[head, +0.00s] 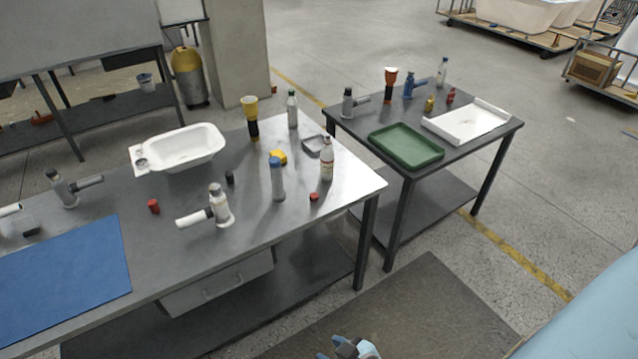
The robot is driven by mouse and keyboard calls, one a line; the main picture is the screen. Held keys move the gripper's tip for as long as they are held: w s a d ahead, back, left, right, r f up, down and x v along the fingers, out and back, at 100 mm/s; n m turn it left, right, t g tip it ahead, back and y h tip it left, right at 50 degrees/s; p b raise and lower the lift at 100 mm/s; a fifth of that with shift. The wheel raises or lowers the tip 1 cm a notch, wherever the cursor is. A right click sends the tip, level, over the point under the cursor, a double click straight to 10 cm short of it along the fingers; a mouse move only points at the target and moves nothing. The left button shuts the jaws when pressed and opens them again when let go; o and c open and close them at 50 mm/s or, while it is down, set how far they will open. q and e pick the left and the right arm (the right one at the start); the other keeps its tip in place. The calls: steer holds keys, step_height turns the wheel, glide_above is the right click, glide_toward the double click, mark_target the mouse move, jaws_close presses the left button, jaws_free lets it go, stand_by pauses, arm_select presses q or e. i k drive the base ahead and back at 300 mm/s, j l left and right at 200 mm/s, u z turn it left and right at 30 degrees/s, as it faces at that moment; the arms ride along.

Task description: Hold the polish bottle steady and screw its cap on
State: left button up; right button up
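A pale bottle with a reddish label (327,163) stands upright near the right end of the long grey workbench and looks like the polish bottle. Its narrow top is too small to read clearly. A small red cap (314,197) lies on the bench in front of it, apart from it. Another red cap-like piece (154,206) stands farther left. Part of a light blue and dark gripper or wrist, probably my right one (348,348), shows at the bottom edge, well away from the bench. Its fingers cannot be made out. My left gripper is not in view.
A white tub shell (180,148) and blue mat (65,270) lie left. A second table holds a green tray (406,146).

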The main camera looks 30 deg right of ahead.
mark_target(327, 153)
steer(key=l+u, duration=0.35)
steer(key=l, duration=0.45)
steer(key=l+u, duration=0.35)
steer(key=l, duration=0.45)
steer(key=k+l+u, duration=0.1)
steer(key=l+u, duration=0.25)
steer(key=l, duration=0.45)
